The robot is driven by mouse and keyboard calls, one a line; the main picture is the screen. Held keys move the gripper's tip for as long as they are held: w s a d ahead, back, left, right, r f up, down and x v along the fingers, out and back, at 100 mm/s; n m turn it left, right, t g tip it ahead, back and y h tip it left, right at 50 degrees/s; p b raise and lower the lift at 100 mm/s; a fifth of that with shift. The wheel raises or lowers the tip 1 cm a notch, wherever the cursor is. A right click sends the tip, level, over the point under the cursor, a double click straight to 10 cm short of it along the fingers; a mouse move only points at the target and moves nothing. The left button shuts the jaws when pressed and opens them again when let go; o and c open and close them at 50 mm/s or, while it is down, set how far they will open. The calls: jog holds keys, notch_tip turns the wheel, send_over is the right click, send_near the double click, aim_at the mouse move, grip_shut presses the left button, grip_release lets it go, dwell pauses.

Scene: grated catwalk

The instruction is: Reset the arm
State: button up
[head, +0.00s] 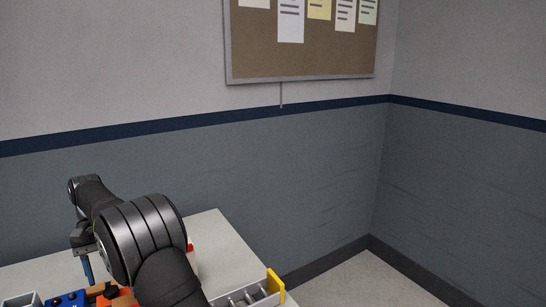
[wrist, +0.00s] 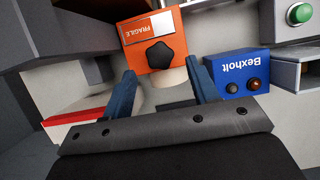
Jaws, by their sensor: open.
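My gripper (wrist: 161,68) is open, with its two blue fingers apart on either side in the wrist view. Between and beyond them are an orange block (wrist: 135,58) with a FRAGILE label, a black star-shaped knob (wrist: 160,54) and a pale rounded surface (wrist: 172,77). I see nothing clamped by the fingers; whether they touch anything is unclear. In the head view my arm reaches over the table at lower left. A blue finger of my gripper (head: 87,268) points down there, and the rest is partly hidden by my arm.
A blue Bexholt box (wrist: 237,74) with two round knobs is close right of the fingers. A green button (wrist: 299,14) is at upper right, a red item (wrist: 72,119) at left. A compartmented tray (head: 250,297) sits at the pale table's (head: 215,237) right edge. A pinboard (head: 255,55) hangs behind.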

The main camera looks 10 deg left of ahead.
aim_at(110, 290)
jog(key=x, duration=0.3)
jog(key=shift+s+d, duration=0.1)
jog(key=n+t, duration=0.1)
jog(key=n, duration=0.3)
jog(key=shift+s+f+h, duration=0.1)
jog(key=shift+s+h, duration=0.05)
jog(key=shift+h, duration=0.25)
jog(key=n+t, duration=0.1)
jog(key=n, duration=0.1)
jog(key=n+t, duration=0.1)
jog(key=n, duration=0.1)
jog(key=shift+s+a+n, duration=0.2)
jog(key=shift+n, duration=0.2)
jog(key=n+t, duration=0.1)
jog(key=n, duration=0.1)
jog(key=n+t, duration=0.1)
jog(key=n, duration=0.1)
jog(key=shift+s+n, duration=0.2)
jog(key=shift+n, duration=0.1)
jog(key=n, duration=0.2)
jog(key=n+t, duration=0.1)
jog(key=n, duration=0.1)
jog(key=shift+s+d+n+y, duration=0.2)
jog(key=shift+n+y, duration=0.1)
jog(key=shift+y, duration=0.1)
jog(key=shift+v, duration=1.65)
